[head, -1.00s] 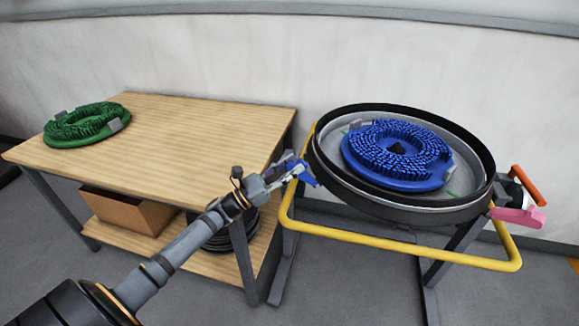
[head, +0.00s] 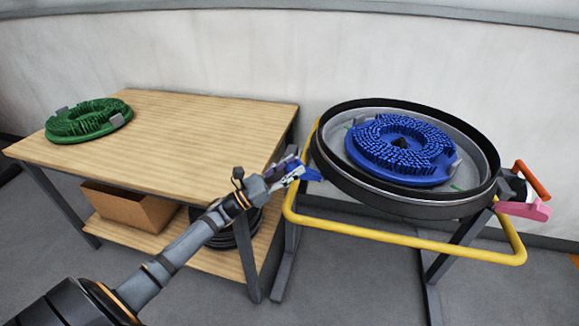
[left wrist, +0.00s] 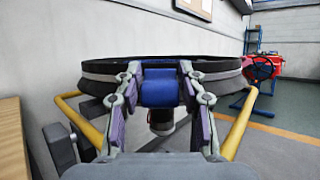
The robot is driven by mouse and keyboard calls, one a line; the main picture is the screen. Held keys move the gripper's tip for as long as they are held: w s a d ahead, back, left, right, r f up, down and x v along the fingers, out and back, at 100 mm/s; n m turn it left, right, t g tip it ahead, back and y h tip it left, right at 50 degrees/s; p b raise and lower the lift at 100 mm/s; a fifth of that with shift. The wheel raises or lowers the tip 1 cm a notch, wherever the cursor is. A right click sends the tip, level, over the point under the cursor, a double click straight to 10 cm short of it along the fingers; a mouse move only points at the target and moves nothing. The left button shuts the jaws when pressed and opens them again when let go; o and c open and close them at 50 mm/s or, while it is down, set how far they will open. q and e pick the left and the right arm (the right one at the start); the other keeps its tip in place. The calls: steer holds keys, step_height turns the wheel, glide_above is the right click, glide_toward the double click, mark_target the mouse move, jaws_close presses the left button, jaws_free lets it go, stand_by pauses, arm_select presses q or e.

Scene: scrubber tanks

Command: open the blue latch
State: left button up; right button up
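The blue latch (head: 311,174) is at the left side of the round tank (head: 345,189), by its black rim. In the left wrist view the latch (left wrist: 160,90) stands in the middle, between the two fingers. My left gripper (head: 291,173) reaches it from the left. In the wrist view the fingertips of my left gripper (left wrist: 160,72) lean inward and lie against both sides of the latch. They appear shut on it, though the exact contact is small to see. My right gripper is not in view.
A yellow bar (head: 400,243) runs around the tank's front. A blue round brush (head: 400,150) lies in the tank. A pink lever (head: 524,210) and an orange handle (head: 532,180) are at its right. The wooden table (head: 190,125) with a green brush (head: 88,120) stands left.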

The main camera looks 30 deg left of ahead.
arm_select(q)
steer(key=shift+o, duration=1.3)
steer(key=shift+w+d, duration=0.15)
steer(key=shift+r, duration=0.1)
steer(key=v, duration=1.2)
